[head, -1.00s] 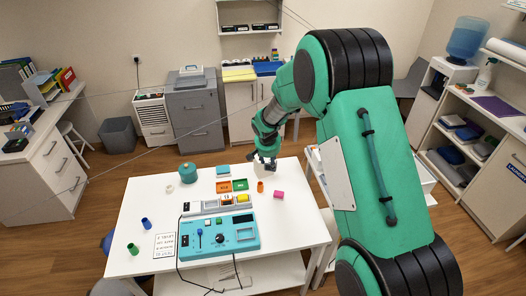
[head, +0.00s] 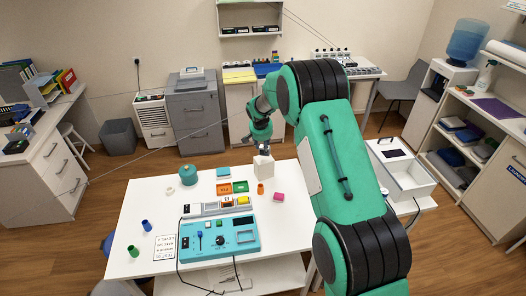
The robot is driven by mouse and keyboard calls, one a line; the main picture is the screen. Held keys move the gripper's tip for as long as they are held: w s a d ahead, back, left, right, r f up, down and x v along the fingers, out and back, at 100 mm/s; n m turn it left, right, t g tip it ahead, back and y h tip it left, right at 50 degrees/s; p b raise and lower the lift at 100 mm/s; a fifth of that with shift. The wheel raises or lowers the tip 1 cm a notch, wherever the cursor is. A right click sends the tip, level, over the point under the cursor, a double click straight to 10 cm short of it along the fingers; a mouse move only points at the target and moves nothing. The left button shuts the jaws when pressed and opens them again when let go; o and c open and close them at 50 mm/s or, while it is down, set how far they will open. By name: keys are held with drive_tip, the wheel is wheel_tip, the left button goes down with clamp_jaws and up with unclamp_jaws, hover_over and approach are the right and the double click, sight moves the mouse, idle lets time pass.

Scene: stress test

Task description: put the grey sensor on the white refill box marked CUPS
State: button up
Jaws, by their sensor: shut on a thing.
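The white refill box (head: 263,167) stands upright near the back edge of the white table in the head view. Its lettering is too small to read. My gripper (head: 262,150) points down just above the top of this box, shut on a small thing. The thing is mostly hidden by the fingers and looks like the grey sensor. I cannot tell whether it touches the box top.
The white table (head: 150,205) also holds a teal console (head: 218,236), a teal round pot (head: 188,174), orange and green trays (head: 232,187), an orange cup (head: 260,188), a pink block (head: 279,197) and blue and green cups at left. A white open bin (head: 408,182) stands right of my arm.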

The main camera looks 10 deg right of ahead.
sight(263, 150)
drive_tip(key=shift+w, duration=0.6)
drive_tip(key=shift+f, duration=1.8)
drive_tip(key=shift+s+f, duration=0.1)
drive_tip(key=o, duration=1.3)
drive_tip(key=shift+o, duration=0.2)
